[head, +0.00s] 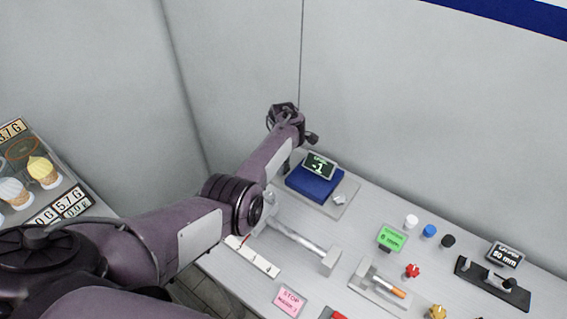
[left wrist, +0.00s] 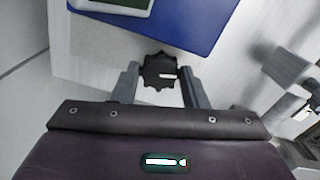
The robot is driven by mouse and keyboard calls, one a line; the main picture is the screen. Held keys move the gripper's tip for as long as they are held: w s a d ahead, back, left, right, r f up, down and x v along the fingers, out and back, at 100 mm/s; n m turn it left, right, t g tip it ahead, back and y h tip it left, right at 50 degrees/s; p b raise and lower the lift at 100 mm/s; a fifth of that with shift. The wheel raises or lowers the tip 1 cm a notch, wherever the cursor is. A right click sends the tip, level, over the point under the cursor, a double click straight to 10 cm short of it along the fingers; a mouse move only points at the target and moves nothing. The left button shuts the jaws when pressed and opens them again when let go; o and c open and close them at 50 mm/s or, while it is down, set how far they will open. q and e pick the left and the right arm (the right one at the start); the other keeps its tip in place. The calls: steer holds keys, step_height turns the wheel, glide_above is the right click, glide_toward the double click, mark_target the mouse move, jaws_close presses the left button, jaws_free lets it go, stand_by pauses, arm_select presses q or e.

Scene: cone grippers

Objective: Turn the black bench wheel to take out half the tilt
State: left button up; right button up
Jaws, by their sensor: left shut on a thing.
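The black bench wheel (left wrist: 158,72) shows in the left wrist view, a dark knob with a lobed rim and a white mark on its face. My left gripper (left wrist: 162,88) has one finger on each side of it and is shut on it. In the head view my left arm reaches to the back of the bench and hides the wheel. A blue block (head: 315,183) sits beside it on a grey plate, with a small display (head: 319,165) on top that reads about -1. The block also shows in the left wrist view (left wrist: 200,22). My right gripper is not in view.
White, blue and black caps (head: 429,231) lie to the right. A rack with cones (head: 43,172) is at far left.

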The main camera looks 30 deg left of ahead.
arm_select(q)
steer(key=shift+a+n, duration=0.1)
steer(key=shift+n, duration=0.4)
steer(key=o, duration=0.7)
step_height(320, 180, up, 8)
steer(key=shift+f+p, duration=0.1)
steer(key=shift+p, duration=0.2)
stand_by(0.4)
